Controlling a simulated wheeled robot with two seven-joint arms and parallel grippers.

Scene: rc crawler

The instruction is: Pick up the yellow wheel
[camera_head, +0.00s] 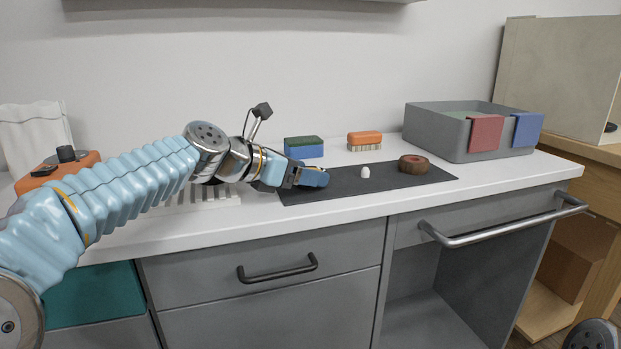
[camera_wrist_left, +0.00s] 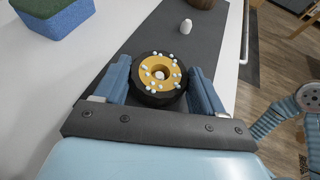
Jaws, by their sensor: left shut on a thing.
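The yellow wheel (camera_wrist_left: 160,73) has a black tyre and a yellow hub dotted with small white bits. It sits between the fingers of my left gripper (camera_wrist_left: 160,85) in the left wrist view, and the gripper is shut on it. In the head view my left gripper (camera_head: 312,177) is low over the left part of the dark mat (camera_head: 335,187), and its fingers hide the wheel. I cannot tell whether the wheel touches the mat. My right gripper is not clearly in view.
A white egg-like piece (camera_head: 365,172) and a brown-red round piece (camera_head: 414,164) are on the mat to the right. Behind stand a green-blue sponge (camera_head: 304,147) and an orange brush (camera_head: 365,140). A grey basin (camera_head: 452,131) with two cloths is at the back right.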

